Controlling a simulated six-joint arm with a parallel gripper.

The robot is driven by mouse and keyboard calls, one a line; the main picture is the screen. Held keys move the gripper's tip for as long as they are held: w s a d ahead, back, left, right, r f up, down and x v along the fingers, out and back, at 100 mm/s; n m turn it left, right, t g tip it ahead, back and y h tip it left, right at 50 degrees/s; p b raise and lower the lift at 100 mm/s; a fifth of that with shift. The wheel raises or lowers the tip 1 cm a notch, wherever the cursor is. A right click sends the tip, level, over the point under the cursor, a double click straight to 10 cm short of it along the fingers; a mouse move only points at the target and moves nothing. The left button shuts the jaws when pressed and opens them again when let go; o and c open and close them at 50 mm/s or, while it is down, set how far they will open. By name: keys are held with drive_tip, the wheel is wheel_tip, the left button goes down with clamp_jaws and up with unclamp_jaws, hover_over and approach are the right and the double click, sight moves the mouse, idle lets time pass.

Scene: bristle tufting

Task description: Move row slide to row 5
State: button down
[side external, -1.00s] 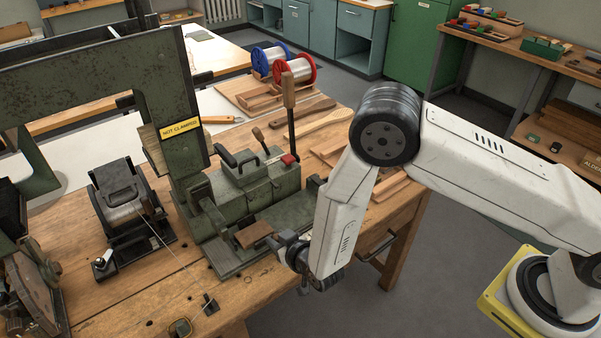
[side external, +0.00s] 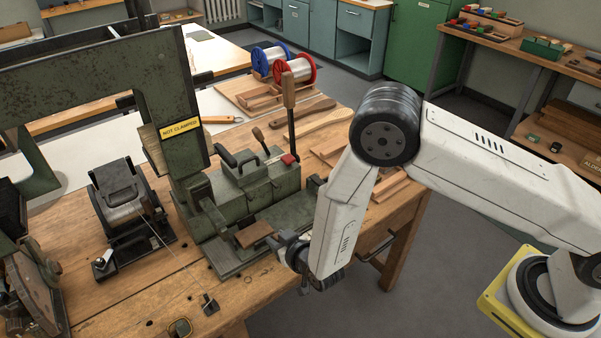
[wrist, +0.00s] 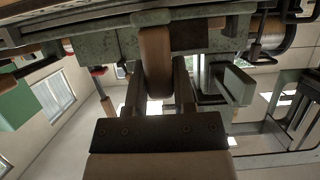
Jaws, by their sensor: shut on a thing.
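The row slide (side external: 238,262) is a worn green metal piece low on the near side of the tufting machine. A brown wooden block (side external: 255,233) sits just above it. My gripper (side external: 290,254) is at the front end of the slide, just right of the block. In the wrist view my gripper (wrist: 160,92) is shut on a rounded brown wooden handle (wrist: 156,62) beneath worn green metal. The handle's grip is hidden in the side view by my wrist. No row numbers are readable, so I cannot tell which row the slide is at.
The green machine housing (side external: 262,190) with levers stands behind the slide. A tall green frame (side external: 178,110) carries a yellow "NOT CLAMPED" sign (side external: 181,129). A wire spool holder (side external: 127,205) stands at left. The wooden bench (side external: 120,292) has some bare room at the front.

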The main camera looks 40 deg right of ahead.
drive_tip(key=a, duration=1.2)
drive_tip(key=shift+a+r, duration=0.1)
drive_tip(key=shift+a, duration=0.15)
drive_tip(key=c, duration=0.5)
unclamp_jaws()
drive_tip(key=shift+a, duration=0.1)
drive_tip(key=shift+c, duration=0.2)
drive_tip(key=shift+o, duration=0.5)
drive_tip(key=shift+s, duration=0.1)
drive_tip(key=v, duration=0.7)
drive_tip(key=shift+s, duration=0.3)
drive_tip(key=shift+r, duration=0.15)
